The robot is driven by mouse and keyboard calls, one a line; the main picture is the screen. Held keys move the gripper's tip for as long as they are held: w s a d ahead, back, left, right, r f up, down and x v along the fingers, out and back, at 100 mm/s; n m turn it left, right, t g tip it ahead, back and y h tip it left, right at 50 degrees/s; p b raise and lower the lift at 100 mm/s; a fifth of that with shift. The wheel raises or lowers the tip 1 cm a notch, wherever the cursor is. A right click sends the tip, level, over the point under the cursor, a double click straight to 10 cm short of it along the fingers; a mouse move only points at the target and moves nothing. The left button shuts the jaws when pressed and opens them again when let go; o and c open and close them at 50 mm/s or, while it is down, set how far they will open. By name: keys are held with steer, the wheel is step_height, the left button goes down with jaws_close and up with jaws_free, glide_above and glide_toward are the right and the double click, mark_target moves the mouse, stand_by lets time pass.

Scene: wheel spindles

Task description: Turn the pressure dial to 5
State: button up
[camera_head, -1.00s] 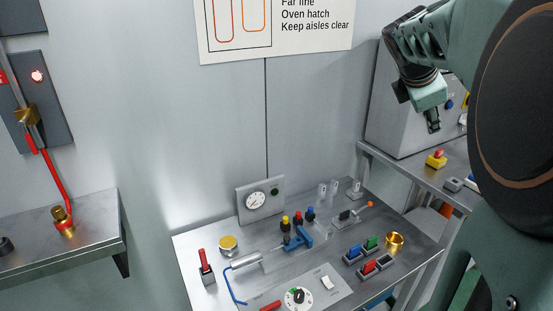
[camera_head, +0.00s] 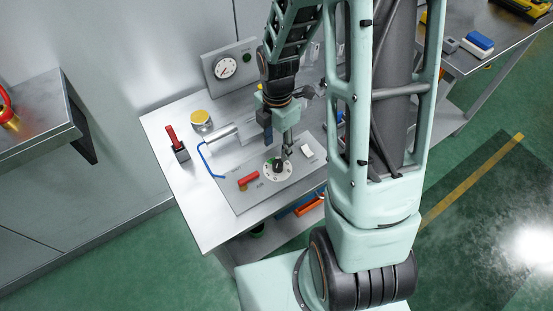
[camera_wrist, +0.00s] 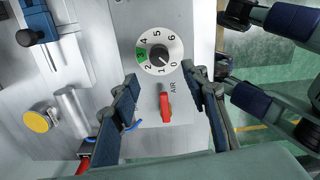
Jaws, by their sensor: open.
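The pressure dial (camera_head: 278,169) is a white round face with numbers 0 to 6, a green wedge and a black central knob, on a grey plate on the bench. It shows in full in the wrist view (camera_wrist: 148,66), where the knob's white mark seems to point between 0 and 1. My gripper (camera_head: 279,146) is open above the dial, fingers pointing down. In the wrist view my gripper (camera_wrist: 160,74) has its fingers apart, one on each side below the dial face, with nothing between the tips. I cannot tell their exact height above the knob.
A red lever (camera_wrist: 166,107) marked AIR is close to the dial, between my fingers in the wrist view. A white switch (camera_head: 306,151) sits right of the dial. A round gauge (camera_head: 225,67), a yellow-topped cylinder (camera_head: 201,119) and a red-handled lever (camera_head: 173,138) stand farther back.

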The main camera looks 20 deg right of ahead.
mark_target(277, 164)
step_height(277, 164, down, 9)
steer(key=shift+r+b, duration=0.1)
steer(key=shift+b, duration=0.2)
jaws_close()
stand_by(0.4)
